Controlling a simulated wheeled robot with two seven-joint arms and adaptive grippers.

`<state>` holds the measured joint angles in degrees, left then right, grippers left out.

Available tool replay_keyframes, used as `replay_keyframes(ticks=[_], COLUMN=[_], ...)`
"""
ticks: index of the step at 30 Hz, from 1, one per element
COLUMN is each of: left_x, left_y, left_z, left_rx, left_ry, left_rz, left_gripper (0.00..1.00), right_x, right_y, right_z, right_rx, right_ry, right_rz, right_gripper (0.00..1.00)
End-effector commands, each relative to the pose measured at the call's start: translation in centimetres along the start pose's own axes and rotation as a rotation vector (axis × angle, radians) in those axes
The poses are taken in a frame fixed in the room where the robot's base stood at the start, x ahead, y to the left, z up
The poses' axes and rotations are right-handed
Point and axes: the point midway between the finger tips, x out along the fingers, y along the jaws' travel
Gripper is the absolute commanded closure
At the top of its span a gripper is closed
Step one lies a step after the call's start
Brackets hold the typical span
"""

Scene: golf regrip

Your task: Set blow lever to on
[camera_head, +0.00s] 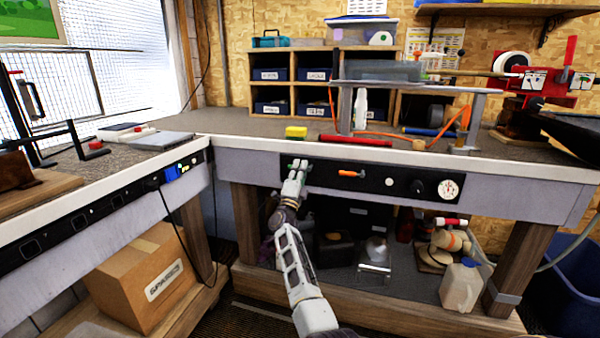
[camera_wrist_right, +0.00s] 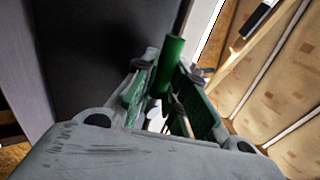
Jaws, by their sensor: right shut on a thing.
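A black control panel (camera_head: 325,173) runs along the front of the bench. My right gripper (camera_head: 297,167) is at the left part of this panel, and its fingers cover most of what is there. In the right wrist view, a green lever handle (camera_wrist_right: 173,52) stands between the two fingers of my right gripper (camera_wrist_right: 172,92), which is shut on it. An orange lever (camera_head: 352,173) lies roughly level on the panel, to the right of the gripper and apart from it. No readable label tells which lever is the blow lever. My left gripper is out of view.
Two knobs (camera_head: 417,187) and a round gauge (camera_head: 448,189) sit farther right on the panel. A cardboard box (camera_head: 140,280) and a white jug (camera_head: 461,286) stand below.

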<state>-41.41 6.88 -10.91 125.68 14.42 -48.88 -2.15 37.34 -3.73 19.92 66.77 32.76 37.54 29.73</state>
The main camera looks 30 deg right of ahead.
Motion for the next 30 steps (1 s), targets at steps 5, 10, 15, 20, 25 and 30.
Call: replay_keyframes(ticks=[5, 10, 15, 20, 25, 30], left_x=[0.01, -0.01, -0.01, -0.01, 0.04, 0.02], left_y=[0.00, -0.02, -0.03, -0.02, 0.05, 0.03], left_z=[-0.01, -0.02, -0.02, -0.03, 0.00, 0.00], left_rx=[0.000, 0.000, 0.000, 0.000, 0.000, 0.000], left_ry=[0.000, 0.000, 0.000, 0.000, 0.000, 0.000], left_rz=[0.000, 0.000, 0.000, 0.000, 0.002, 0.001], left_gripper=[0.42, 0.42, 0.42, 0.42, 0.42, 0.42], right_x=[0.01, 0.02, 0.02, 0.02, -0.15, -0.88], right_y=[0.03, 0.02, 0.00, -0.01, 0.00, -0.02], right_z=[-0.09, -0.10, -0.08, -0.06, -0.03, 0.01], right_rx=[0.006, 0.006, 0.005, 0.004, 0.004, 0.004], right_ry=[0.005, 0.005, 0.004, 0.003, 0.003, 0.003], right_rz=[0.001, 0.001, 0.001, 0.000, 0.001, 0.000], right_gripper=[1.00, 1.00, 0.76, 0.76, 0.76, 0.76])
